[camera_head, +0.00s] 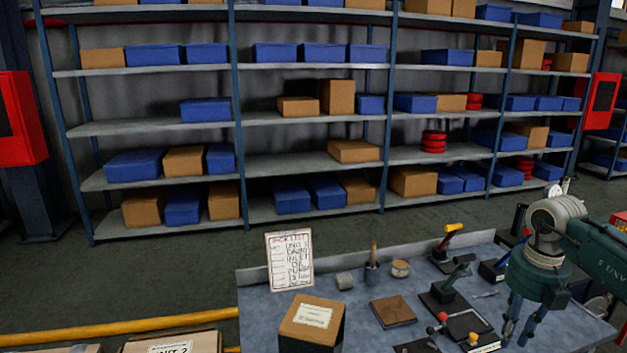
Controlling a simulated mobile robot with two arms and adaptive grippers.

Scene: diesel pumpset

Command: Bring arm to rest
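My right arm (600,250) comes in from the right edge. Its grey and green wrist (548,235) is above the right part of the workbench. My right gripper (518,335) points down, its two blue-grey fingers apart with nothing seen between them. I cannot tell how far the fingertips are above the bench top. My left arm and gripper are not in view.
The grey workbench (262,300) holds a handwritten card (290,261), a labelled box (312,321), a brown block (393,311) and several tools. A yellow rail (120,328) runs at lower left. Shelves (150,127) with boxes stand behind, across open floor.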

